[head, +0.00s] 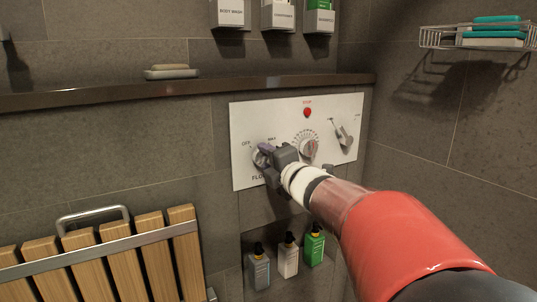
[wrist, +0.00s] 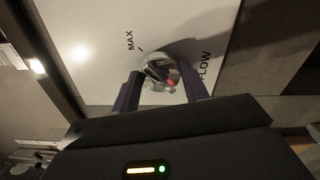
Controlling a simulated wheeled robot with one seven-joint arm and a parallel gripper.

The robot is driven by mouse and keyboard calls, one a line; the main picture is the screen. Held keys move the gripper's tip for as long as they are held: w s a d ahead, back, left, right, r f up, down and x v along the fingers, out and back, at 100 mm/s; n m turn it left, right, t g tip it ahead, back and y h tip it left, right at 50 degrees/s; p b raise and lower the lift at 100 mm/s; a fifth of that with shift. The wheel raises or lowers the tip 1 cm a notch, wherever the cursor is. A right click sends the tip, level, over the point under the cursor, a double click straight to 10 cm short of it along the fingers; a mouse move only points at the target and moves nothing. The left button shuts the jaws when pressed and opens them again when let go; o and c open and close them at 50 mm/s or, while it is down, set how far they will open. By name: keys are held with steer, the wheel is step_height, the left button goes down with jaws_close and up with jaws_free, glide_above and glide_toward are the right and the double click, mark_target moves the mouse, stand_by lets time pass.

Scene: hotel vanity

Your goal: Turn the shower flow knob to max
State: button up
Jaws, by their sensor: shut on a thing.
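The shower flow knob (wrist: 160,75) is a round shiny metal knob on the white control panel (head: 348,108). In the head view the knob (head: 259,157) shows at the panel's left, partly hidden by my gripper, between the "OFF" and "MAX" marks and above the "FLOW" label. My gripper (head: 267,163) reaches in from the lower right and is shut on the knob. In the wrist view its two dark fingers (wrist: 160,88) stand on either side of the knob. A short mark beside "MAX" shows next to the knob there. I cannot tell the knob's exact angle.
A middle dial (head: 308,148), a red stop button (head: 307,112) and a lever (head: 343,134) share the panel. A dark ledge (head: 200,87) with soap runs above it. Several bottles (head: 288,255) stand below. A slatted wooden seat (head: 115,255) is at the lower left.

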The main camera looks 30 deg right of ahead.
steer(key=shift+a+r+m, duration=0.1)
steer(key=shift+r+m, duration=0.1)
steer(key=shift+m, duration=0.1)
steer(key=o, duration=1)
steer(key=shift+f, duration=0.1)
steer(key=s, duration=0.8)
